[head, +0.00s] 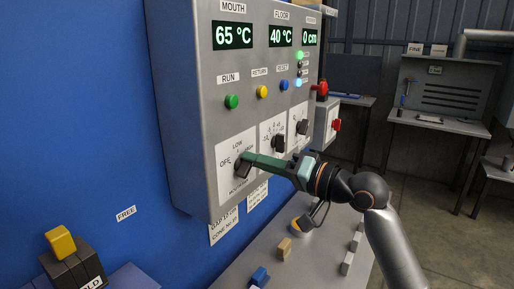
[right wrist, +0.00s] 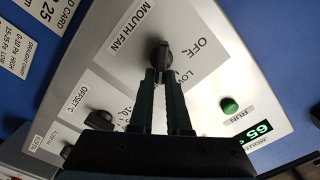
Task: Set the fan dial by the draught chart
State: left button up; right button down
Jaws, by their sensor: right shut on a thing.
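The fan dial is a black knob on a white plate on the grey control panel (head: 205,110). In the right wrist view the plate reads MOUTH FAN, and the knob (right wrist: 160,52) sits near the OFF and LOW marks. I cannot tell which mark it points to. My right gripper (head: 243,162) is shut on the knob, its two dark green fingers (right wrist: 161,78) on either side of it. The draught chart (right wrist: 12,52) is a white label at the left edge of the right wrist view, with Pa ranges only partly legible. My left gripper is not in view.
Displays read 65 °C (head: 232,36), 40 °C (head: 281,37) and 0 cm. A green RUN button (head: 231,101) and an offset knob (head: 278,142) are close by. Below stands a grey table with small blocks (head: 285,248).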

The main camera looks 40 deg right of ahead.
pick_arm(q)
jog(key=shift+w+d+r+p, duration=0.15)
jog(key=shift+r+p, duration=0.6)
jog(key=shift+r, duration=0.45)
pick_arm(e)
jog(key=shift+f+m, duration=0.15)
jog(key=shift+m, duration=0.75)
jog(key=c, duration=0.9)
grip_release()
jog(key=shift+d, duration=0.1)
pick_arm(q)
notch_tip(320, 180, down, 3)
jog(key=b, duration=0.3)
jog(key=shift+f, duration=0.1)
pick_arm(e)
jog(key=v, duration=1.2)
jog(key=shift+s+d+f, duration=0.1)
jog(key=shift+s, duration=0.1)
